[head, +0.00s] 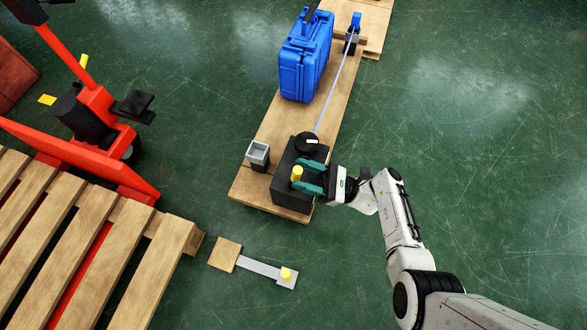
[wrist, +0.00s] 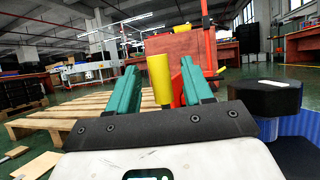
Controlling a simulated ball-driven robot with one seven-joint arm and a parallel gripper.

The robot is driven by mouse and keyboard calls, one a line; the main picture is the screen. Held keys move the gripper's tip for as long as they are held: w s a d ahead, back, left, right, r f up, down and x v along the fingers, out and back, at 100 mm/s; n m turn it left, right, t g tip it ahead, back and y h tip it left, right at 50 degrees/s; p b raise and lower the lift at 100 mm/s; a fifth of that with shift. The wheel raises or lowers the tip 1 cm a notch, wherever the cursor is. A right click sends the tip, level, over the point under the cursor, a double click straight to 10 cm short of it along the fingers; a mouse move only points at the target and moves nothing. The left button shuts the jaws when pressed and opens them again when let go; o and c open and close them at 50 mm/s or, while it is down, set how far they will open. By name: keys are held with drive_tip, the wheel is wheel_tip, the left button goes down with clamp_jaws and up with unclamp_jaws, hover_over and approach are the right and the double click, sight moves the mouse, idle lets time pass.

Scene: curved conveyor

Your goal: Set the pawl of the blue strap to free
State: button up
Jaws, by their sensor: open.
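The blue strap (head: 334,88) runs taut along a wooden board, past a blue case (head: 305,62), from a blue-and-black fitting (head: 353,32) at the far end to a round black drum (head: 307,143). The drum sits on a dark box (head: 288,195) at the near end and also shows in the wrist view (wrist: 265,98). A yellow knob (head: 297,173) stands upright on the box. My gripper (head: 299,178) is open, with its green fingers on either side of this knob. In the wrist view the knob (wrist: 160,78) stands between the fingers, with visible gaps. The pawl's setting cannot be told.
A small grey open-topped holder (head: 258,153) stands left of the box. A grey bar (head: 258,267) with another yellow knob (head: 286,274) lies near the front. A slatted pallet (head: 90,250) and red machinery (head: 95,110) fill the left. Green floor on the right is clear.

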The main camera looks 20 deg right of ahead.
drive_tip(key=b+v, duration=0.1)
drive_tip(key=v, duration=0.6)
